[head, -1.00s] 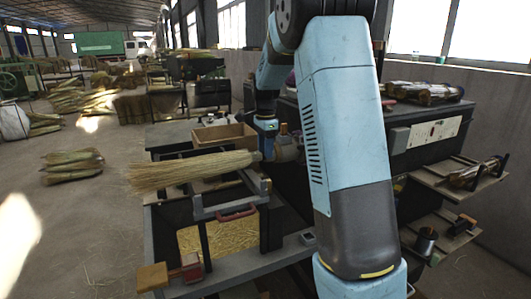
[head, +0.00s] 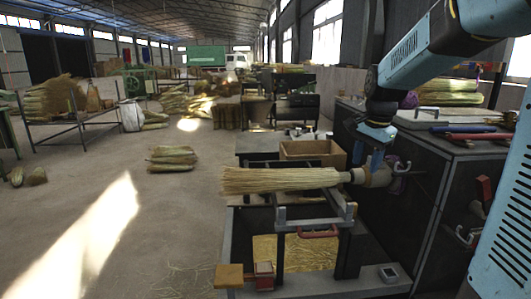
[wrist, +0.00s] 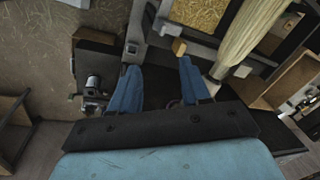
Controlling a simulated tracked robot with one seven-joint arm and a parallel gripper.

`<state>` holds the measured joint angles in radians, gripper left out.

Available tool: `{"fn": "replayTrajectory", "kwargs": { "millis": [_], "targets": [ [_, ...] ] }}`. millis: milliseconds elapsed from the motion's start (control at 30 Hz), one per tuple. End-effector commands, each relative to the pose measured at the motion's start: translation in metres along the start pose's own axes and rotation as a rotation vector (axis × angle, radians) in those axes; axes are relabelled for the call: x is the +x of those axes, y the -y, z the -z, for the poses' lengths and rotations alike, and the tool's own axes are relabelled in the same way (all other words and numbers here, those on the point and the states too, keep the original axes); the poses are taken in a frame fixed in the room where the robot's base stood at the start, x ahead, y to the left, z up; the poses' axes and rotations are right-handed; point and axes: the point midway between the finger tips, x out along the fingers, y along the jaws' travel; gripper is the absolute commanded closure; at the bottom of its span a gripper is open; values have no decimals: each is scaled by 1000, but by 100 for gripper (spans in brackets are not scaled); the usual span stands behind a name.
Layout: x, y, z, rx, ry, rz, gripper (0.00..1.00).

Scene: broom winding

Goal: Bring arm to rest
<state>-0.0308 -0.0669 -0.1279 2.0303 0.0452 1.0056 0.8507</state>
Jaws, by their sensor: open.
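My gripper (head: 374,158) hangs at the end of my blue arm, by the handle end of a straw broom (head: 280,180) in the head view. The broom lies level across a dark machine (head: 395,215), its handle end at a metal holder (head: 376,175). In the wrist view, the two blue fingers (wrist: 158,80) are spread apart with nothing held between them. The broom's straw (wrist: 250,32) shows to the right of the fingers, apart from them. The exact gap between gripper and holder cannot be told in the head view.
An open wooden box (head: 312,153) stands behind the broom. A red-handled clamp frame (head: 318,232) is in front of it. Tools lie on the cabinet top (head: 455,118) at right. Straw bundles (head: 172,158) lie on the floor at left, with open floor around them.

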Motion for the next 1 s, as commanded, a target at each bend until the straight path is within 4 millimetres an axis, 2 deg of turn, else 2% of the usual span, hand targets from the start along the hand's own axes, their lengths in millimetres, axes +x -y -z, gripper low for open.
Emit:
{"fn": "replayTrajectory", "kwargs": {
  "millis": [100,400,600,800,1000],
  "targets": [
    [-19,-22,-23,-120,-25,36,53],
    [-48,-75,-78,-431,-105,99,53],
    [-55,-111,-113,-636,-174,125,53],
    [-54,-145,-144,-826,-248,132,53],
    [-50,-165,-161,-942,-295,128,53]
  ]
}}
